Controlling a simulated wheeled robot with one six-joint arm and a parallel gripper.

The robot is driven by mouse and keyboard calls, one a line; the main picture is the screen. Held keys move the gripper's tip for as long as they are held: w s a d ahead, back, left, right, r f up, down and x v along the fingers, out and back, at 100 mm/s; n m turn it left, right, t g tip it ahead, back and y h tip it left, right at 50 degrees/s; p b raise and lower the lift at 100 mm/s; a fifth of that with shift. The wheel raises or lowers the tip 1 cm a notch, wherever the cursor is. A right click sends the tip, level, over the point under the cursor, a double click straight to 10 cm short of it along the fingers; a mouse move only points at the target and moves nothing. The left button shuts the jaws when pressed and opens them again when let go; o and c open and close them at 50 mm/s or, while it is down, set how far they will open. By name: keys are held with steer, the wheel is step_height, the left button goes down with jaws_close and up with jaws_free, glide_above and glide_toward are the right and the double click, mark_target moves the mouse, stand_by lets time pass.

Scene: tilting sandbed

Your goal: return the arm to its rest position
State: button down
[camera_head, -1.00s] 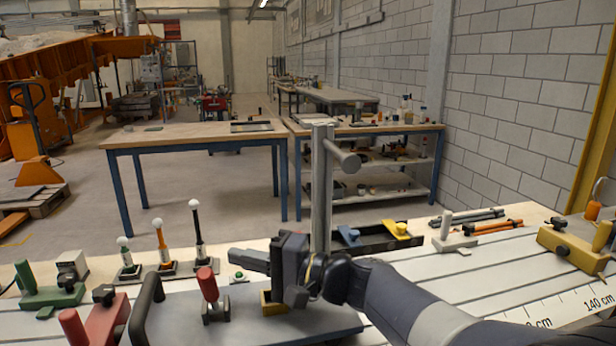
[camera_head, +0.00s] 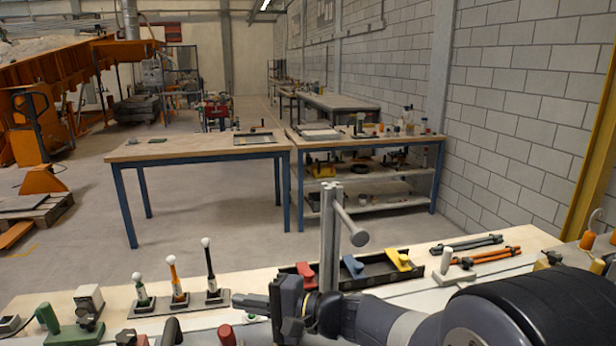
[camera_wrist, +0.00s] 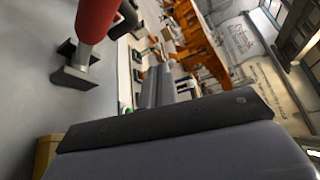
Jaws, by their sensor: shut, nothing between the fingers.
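My gripper (camera_head: 255,303) is low over the workbench in the head view, pointing left, just left of the upright grey metal post. Its fingers are together and hold nothing. My dark arm comes in from the lower right, with a large black link close to the camera. In the wrist view my gripper (camera_wrist: 165,90) shows its closed grey fingers, with the view turned on its side. A red-handled piece (camera_wrist: 95,25) is close beside it there; in the head view only the red top (camera_head: 227,334) shows at the bottom edge.
The grey post (camera_head: 330,240) with a side peg stands just right of my gripper. A black tray (camera_head: 375,272) with red, blue and yellow pieces is behind it. Three white-knobbed levers (camera_head: 174,280) stand to the left. Open floor lies between this bench and the wooden table (camera_head: 200,148).

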steer(key=shift+s+a+r+m+h+p, duration=0.1)
steer(key=shift+a+r+m+h+p, duration=0.3)
steer(key=shift+p, duration=1.65)
steer(key=shift+w+f+m+g+p, duration=0.2)
steer(key=shift+f+m+g+p, duration=0.1)
steer(key=shift+p, duration=0.6)
steer(key=shift+w+f, duration=0.1)
steer(key=shift+f, duration=0.1)
steer(key=shift+s+f+b, duration=0.1)
steer(key=shift+s+b, duration=0.1)
steer(key=shift+b, duration=0.75)
steer(key=shift+s+d+b, duration=0.1)
steer(key=shift+s+b, duration=0.05)
steer(key=shift+b, duration=0.75)
steer(key=n+b, duration=0.1)
steer(key=b, duration=0.2)
steer(key=shift+d+y, duration=0.3)
steer(key=shift+n+t+b, duration=0.3)
steer(key=shift+t+b, duration=0.2)
steer(key=shift+b, duration=0.1)
steer(key=d+b, duration=0.1)
steer(key=b, duration=0.3)
steer(key=shift+n+y, duration=0.3)
steer(key=shift+n, duration=0.1)
